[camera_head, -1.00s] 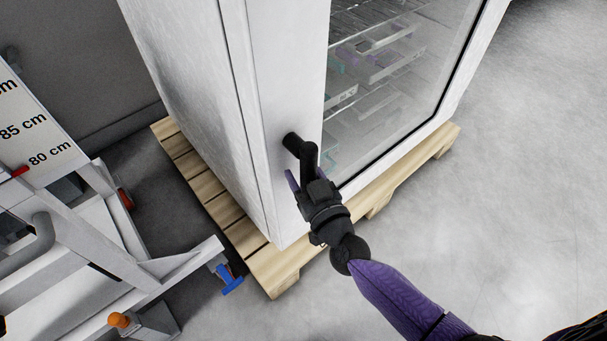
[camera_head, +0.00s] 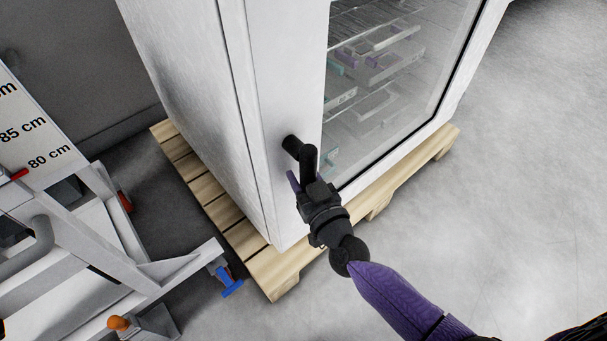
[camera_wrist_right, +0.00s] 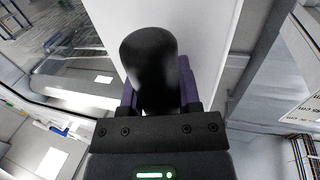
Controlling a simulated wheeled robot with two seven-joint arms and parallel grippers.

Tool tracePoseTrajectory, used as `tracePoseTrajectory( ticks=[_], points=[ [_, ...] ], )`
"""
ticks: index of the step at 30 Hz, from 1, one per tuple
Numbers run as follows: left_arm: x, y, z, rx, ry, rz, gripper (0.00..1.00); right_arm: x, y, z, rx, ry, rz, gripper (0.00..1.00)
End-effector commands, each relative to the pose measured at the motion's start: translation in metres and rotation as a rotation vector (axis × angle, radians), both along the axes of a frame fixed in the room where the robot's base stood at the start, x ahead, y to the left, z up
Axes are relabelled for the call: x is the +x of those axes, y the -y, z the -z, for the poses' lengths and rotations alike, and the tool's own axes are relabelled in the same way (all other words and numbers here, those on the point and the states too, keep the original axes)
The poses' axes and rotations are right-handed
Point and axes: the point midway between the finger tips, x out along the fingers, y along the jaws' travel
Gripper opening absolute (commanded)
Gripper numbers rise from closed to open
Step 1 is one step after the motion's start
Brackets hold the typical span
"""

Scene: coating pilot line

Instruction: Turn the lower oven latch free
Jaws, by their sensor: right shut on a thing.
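The lower oven latch (camera_head: 295,145) is a black cranked handle on the white oven door, near its lower left corner. Its lever hangs downward, slightly to the right, from the pivot. My right gripper (camera_head: 305,180) is shut on the lever's lower end, with purple fingers on either side. In the right wrist view the black latch (camera_wrist_right: 150,60) stands between the two purple fingers of the right gripper (camera_wrist_right: 158,98). The part of the lever between the fingers is partly hidden. My left gripper is not in view.
The white oven (camera_head: 190,90) stands on a wooden pallet (camera_head: 215,205). Its glass door (camera_head: 390,100) shows racks with trays inside. A white frame cart (camera_head: 120,245) with a centimetre scale stands at the left. The floor (camera_head: 520,160) to the right is clear.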

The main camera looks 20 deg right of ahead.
Motion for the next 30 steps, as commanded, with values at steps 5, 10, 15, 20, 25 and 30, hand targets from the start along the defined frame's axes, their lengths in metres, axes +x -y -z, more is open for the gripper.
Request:
tracePoseTrajectory(
  ticks=[5, 10, 15, 20, 25, 30],
  points=[
    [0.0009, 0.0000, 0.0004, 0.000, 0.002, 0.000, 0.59, -0.0001, -0.0002, 0.0003, 0.000, -0.001, 0.000, 0.00],
    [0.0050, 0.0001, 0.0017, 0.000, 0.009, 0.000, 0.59, -0.0002, -0.0003, 0.0004, 0.000, -0.001, 0.000, 0.00],
    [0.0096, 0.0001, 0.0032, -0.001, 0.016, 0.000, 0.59, -0.0002, -0.0003, 0.0005, 0.000, -0.001, -0.001, 0.00],
    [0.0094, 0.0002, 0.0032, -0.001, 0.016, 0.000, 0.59, -0.0002, -0.0004, 0.0005, 0.000, -0.001, -0.001, 0.00],
    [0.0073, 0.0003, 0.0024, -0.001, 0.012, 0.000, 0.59, -0.0002, -0.0004, 0.0006, 0.000, -0.001, -0.001, 0.00],
    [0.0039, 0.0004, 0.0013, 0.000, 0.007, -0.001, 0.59, -0.0001, 0.0003, 0.0006, -0.009, 0.002, -0.001, 0.00]
  ],
)
